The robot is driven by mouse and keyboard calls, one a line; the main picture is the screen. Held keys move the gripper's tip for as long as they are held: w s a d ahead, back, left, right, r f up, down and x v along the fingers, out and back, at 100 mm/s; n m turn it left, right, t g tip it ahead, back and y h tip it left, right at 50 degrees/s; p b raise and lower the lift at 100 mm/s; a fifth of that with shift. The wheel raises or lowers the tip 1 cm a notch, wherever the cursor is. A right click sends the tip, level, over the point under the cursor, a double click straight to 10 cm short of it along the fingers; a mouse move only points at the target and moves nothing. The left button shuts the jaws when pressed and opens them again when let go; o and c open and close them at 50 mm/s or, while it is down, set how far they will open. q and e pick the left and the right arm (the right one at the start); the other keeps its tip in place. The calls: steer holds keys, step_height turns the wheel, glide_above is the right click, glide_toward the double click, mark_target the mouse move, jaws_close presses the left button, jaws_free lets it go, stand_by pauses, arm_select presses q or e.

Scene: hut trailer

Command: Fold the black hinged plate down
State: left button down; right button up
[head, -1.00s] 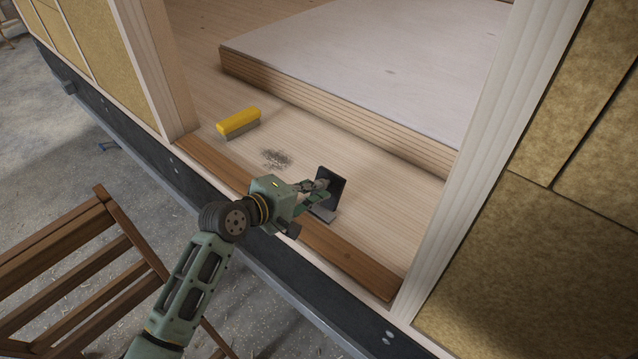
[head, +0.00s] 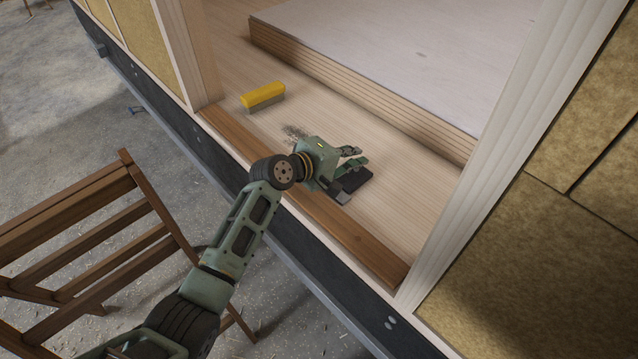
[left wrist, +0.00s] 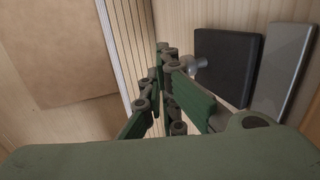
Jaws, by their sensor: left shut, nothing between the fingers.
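The black hinged plate (head: 358,180) lies about flat on the wooden floor just inside the doorway, partly hidden by my left gripper (head: 354,156). A grey plate (head: 338,196) lies along its near side. In the left wrist view the black plate (left wrist: 230,62) and the grey plate (left wrist: 284,72) lie side by side, with a small metal knob (left wrist: 197,64) at the black plate's edge. My left gripper is shut and empty, its fingers over the black plate's far side. I cannot tell whether they touch it. My right gripper is out of view.
A yellow brush (head: 263,94) and a patch of grey debris (head: 296,131) lie on the floor to the left. A raised pale slab (head: 400,50) stands behind. A brown sill (head: 360,250) and door posts frame the opening. A wooden chair (head: 100,230) stands outside.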

arm_select(q)
steer(key=shift+w+d+f+b, duration=0.45)
steer(key=shift+w+d+f, duration=0.1)
steer(key=shift+d+f, duration=0.1)
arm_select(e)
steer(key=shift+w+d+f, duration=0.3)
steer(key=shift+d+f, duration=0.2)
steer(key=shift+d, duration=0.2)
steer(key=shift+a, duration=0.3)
arm_select(q)
steer(key=shift+r, duration=0.3)
step_height(320, 180, up, 4)
steer(key=p, duration=0.4)
steer(key=shift+w, duration=0.1)
step_height(320, 180, up, 10)
steer(key=b, duration=0.1)
steer(key=shift+a+f+b, duration=0.25)
steer(key=shift+a+b, duration=0.15)
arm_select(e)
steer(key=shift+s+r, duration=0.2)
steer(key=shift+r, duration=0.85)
arm_select(q)
steer(key=shift+f, duration=0.1)
